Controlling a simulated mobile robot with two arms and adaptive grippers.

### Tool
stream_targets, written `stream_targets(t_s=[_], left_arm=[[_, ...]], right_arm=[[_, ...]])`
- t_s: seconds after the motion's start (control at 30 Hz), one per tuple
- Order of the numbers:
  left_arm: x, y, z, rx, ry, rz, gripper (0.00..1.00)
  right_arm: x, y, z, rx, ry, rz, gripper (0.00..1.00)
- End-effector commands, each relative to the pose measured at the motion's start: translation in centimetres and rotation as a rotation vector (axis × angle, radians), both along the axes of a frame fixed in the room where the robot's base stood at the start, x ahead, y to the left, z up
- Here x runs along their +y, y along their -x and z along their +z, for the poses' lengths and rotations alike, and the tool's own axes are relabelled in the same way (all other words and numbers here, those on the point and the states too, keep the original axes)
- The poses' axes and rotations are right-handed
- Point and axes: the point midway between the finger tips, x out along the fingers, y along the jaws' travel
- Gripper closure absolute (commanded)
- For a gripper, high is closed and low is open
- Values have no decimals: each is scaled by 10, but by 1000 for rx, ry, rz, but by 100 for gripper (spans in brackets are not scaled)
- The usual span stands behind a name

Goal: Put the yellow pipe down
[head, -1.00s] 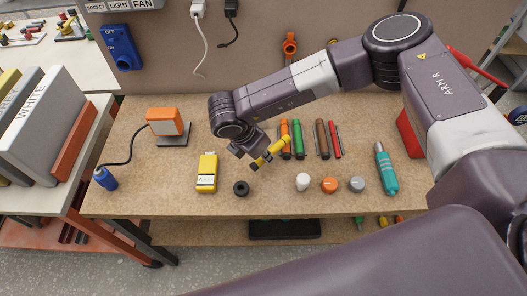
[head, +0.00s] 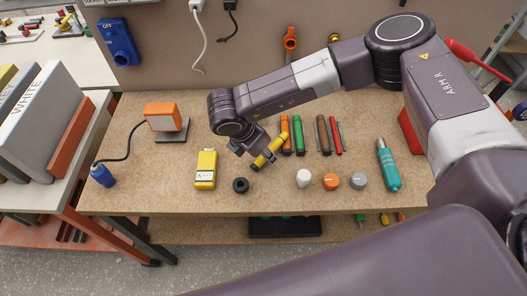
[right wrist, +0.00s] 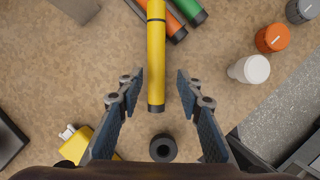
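The yellow pipe (head: 268,152) is at the middle of the workbench (head: 210,200), left of the orange and green pipes. In the right wrist view the yellow pipe (right wrist: 156,60) runs away from me between the fingers, its far part close beside the orange pipe (right wrist: 173,28). My right gripper (right wrist: 158,85) is open around its near end, with a gap on each side. In the head view the right gripper (head: 254,146) is just above the bench, partly covering the pipe. I cannot tell whether the whole pipe rests flat. My left gripper is out of view.
A black ring (head: 240,185) and a yellow device (head: 206,170) are near the gripper. White (head: 304,178), orange (head: 330,181) and grey (head: 358,180) knobs stand to the right. The front strip of bench is clear.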

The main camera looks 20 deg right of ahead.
Motion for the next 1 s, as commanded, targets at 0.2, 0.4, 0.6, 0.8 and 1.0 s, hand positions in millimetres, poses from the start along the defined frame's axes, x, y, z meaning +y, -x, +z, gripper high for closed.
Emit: stream_targets(t_s=[0.2,0.4,0.6,0.8,1.0], left_arm=[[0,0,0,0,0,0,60],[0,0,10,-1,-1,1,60],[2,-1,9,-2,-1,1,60],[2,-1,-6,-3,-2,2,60],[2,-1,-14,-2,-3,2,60]], right_arm=[[0,0,0,0,0,0,66],[0,0,8,0,0,0,66],[8,2,28,-4,-5,1,66],[25,11,73,-5,-3,2,66],[36,18,107,-2,-1,1,66]])
